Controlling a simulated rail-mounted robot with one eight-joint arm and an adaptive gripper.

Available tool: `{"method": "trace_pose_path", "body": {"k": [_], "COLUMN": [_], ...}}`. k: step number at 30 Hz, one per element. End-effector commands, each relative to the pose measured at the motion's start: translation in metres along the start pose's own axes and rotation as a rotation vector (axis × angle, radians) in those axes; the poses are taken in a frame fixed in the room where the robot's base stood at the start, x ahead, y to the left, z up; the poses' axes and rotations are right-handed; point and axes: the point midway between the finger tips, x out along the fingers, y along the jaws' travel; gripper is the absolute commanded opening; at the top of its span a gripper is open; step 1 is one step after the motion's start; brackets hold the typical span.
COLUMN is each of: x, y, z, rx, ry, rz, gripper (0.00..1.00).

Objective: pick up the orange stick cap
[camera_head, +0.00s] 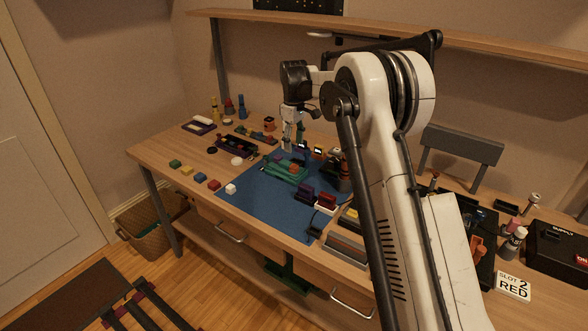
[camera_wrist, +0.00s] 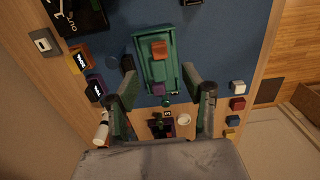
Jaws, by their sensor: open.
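A small orange block-like piece, which looks like the orange stick cap (camera_wrist: 159,49), sits on a green tray-like holder (camera_wrist: 150,80) in the wrist view. In the head view the orange piece (camera_head: 294,168) shows on the green holder (camera_head: 275,172) on the blue mat. My gripper (camera_head: 293,146) is above the holder, pointing down. In the wrist view my gripper (camera_wrist: 160,75) has its two fingers apart, one on each side of the holder, with nothing between them touching. The orange piece lies slightly beyond the fingertips in that picture. The height gap cannot be told exactly.
The blue mat (camera_head: 255,198) has free room left of the holder. Small colored blocks (camera_head: 200,177) line the table's front edge. Purple and red pieces (camera_head: 325,203) stand to the right. A dark tray (camera_head: 236,147) lies behind left. A shelf (camera_head: 480,41) runs above the table.

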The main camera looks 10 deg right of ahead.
Motion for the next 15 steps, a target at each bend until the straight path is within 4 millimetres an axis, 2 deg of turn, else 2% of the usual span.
{"method": "trace_pose_path", "body": {"k": [1, 6, 15], "x": [0.011, 0.036, 0.052], "y": [0.000, 0.000, 0.000], "z": [0.000, 0.000, 0.002], "rx": [0.000, 0.000, 0.001], "ry": [0.000, 0.000, 0.000], "rz": [0.000, 0.000, 0.000], "gripper": [0.44, 0.44, 0.44]}}
